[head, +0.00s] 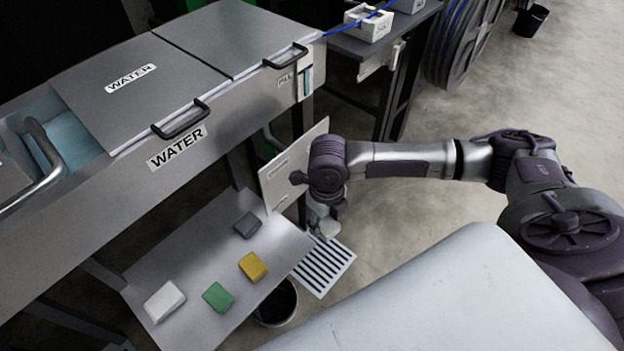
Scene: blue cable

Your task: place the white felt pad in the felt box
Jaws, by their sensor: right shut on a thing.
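A white block-shaped pad (164,301) lies on the low grey shelf at the lower left, the leftmost of several pads. My right gripper (327,226) hangs downward right of the shelf, apart from that pad. It is shut on a small pale thing, mostly hidden by the wrist and too small to identify. A small open-topped white box (368,23) stands on the dark stand at the top, with the blue cable (372,14) running at it; its label is unreadable, so I cannot tell whether it is the felt box. My left gripper is out of view.
Green (218,297), yellow (253,266) and dark grey (247,225) pads share the shelf (200,250). The large WATER tank (150,80) overhangs at left. A white slotted panel (292,160) stands beside my right wrist. A dark bucket (277,304) and floor grate (324,264) lie below.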

